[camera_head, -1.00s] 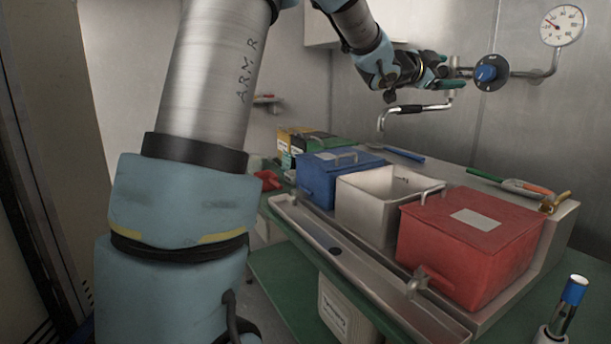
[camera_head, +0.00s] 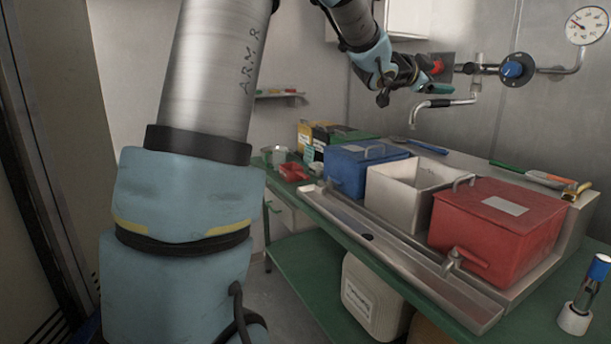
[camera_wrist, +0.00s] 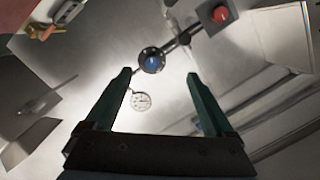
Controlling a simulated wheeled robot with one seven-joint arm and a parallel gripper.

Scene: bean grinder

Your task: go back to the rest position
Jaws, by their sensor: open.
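My gripper (camera_head: 432,98) is in the upper middle of the head view, held in the air above the sink bench. In the wrist view its two green fingers (camera_wrist: 158,100) stand wide apart with nothing between them. Past the fingertips, the wrist view shows a blue knob (camera_wrist: 152,61), a red knob (camera_wrist: 221,14) and a round gauge (camera_wrist: 141,101) on the wall. In the head view the gripper is close to the red knob (camera_head: 437,66) and the metal tap (camera_head: 445,102); I cannot tell whether it touches either.
Below my gripper stand a blue bin (camera_head: 362,168), an open white bin (camera_head: 408,187) and a lidded red bin (camera_head: 495,228). A jerrycan (camera_head: 372,297) is under the bench. The floor left of it is clear.

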